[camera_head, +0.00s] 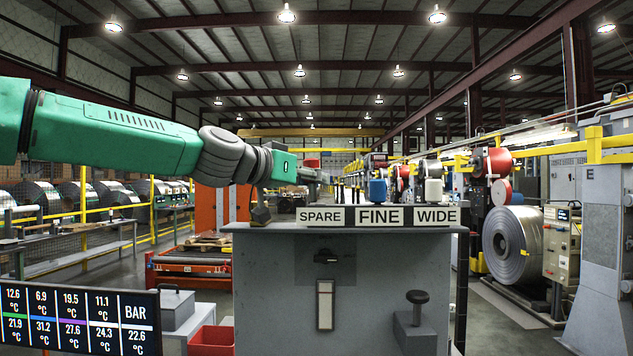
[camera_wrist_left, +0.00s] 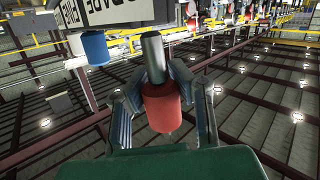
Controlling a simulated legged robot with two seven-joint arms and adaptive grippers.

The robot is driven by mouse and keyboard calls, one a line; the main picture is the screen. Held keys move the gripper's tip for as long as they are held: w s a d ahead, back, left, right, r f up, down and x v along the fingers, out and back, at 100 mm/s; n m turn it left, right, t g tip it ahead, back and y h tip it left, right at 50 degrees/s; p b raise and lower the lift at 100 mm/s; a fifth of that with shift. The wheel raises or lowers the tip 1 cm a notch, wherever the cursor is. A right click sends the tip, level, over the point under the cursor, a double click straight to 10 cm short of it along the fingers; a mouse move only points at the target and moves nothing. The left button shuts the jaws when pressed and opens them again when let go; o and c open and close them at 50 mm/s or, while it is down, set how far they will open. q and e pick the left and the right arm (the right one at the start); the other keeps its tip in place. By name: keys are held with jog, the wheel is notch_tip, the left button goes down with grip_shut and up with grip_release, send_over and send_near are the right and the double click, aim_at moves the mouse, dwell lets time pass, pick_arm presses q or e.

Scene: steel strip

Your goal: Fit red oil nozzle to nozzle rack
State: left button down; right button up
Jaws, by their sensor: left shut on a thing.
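The red nozzle (camera_wrist_left: 162,106) is between the fingers of my left gripper (camera_head: 312,175) in the left wrist view, and the gripper is shut on it. A grey metal cylinder (camera_wrist_left: 153,58) lines up with its far end; I cannot tell whether it is part of the nozzle or of the rack. The nozzle rack (camera_head: 344,216) stands on the grey cabinet and carries SPARE, FINE and WIDE labels. My left gripper is above the SPARE label. A blue nozzle (camera_head: 377,191) stands behind FINE and a white one (camera_head: 433,191) behind WIDE. My right gripper is out of view.
The grey cabinet (camera_head: 290,270) has a flat top. A small dark block (camera_head: 261,215) sits at its left edge, left of the rack. A readout screen (camera_head: 80,321) and a red bin (camera_head: 211,341) are at lower left. A steel coil (camera_head: 512,244) stands at right.

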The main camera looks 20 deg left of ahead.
pick_arm(q)
jog(key=shift+d, duration=0.2)
jog(key=shift+d+m, duration=0.4)
jog(key=shift+d, duration=0.3)
jog(key=shift+f+b, duration=1.85)
jog(key=shift+f, duration=0.1)
dwell(0.5)
jog(key=c, duration=1.4)
grip_release()
jog(key=shift+w+a, duration=0.1)
jog(key=shift+f, duration=0.1)
